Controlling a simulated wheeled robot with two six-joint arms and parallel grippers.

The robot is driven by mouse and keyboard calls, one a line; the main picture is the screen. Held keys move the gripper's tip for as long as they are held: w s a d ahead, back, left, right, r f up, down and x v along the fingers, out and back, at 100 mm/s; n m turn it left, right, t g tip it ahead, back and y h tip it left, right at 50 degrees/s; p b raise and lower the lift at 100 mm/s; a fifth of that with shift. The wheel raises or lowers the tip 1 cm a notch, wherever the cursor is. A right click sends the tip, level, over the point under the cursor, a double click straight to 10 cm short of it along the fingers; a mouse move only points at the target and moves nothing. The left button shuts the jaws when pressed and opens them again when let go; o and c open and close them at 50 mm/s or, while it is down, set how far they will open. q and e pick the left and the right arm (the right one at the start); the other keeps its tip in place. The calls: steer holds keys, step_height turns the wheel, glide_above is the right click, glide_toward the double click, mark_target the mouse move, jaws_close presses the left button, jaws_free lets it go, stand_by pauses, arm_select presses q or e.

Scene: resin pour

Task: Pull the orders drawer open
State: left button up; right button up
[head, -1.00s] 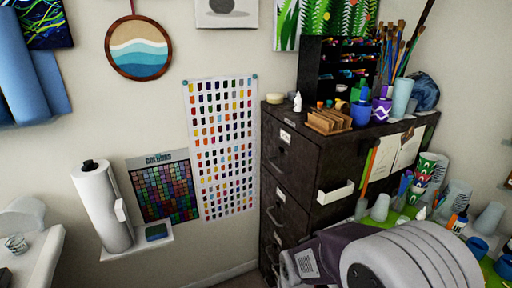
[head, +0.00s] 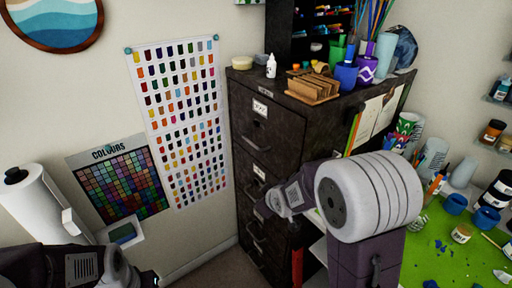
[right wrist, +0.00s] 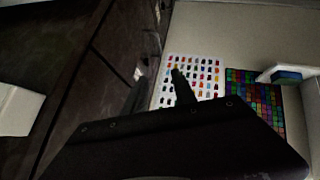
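A dark, worn filing cabinet (head: 300,140) stands against the wall in the head view, with several stacked drawers, labels and handles on its left-facing front. The top drawer (head: 257,128) and the one below it (head: 250,170) look shut. I cannot read which label says orders. My right gripper (head: 270,207) is in front of the lower drawer fronts, its tips hard to make out. In the right wrist view a dark finger (right wrist: 183,88) shows beside the cabinet front (right wrist: 85,75); contact with a handle cannot be told. My left gripper (head: 148,278) is at the bottom left, mostly cut off.
A paper towel roll (head: 40,210) and a small shelf with a sponge (head: 122,233) are on the wall at left. A green work surface (head: 450,250) with jars is at right. Floor shows left of the cabinet.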

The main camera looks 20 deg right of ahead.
steer(key=w+r+n+t, duration=0.3)
steer(key=w, duration=0.4)
steer(key=n+t, duration=0.3)
steer(key=t, duration=0.1)
glide_toward(251, 143)
steer(key=w, duration=0.4)
steer(key=w+f, duration=0.1)
steer(key=w, duration=0.2)
steer(key=w+f+p, duration=0.1)
steer(key=w, duration=0.2)
steer(key=shift+d+f, duration=0.15)
steer(key=shift+f, duration=0.05)
jaws_close()
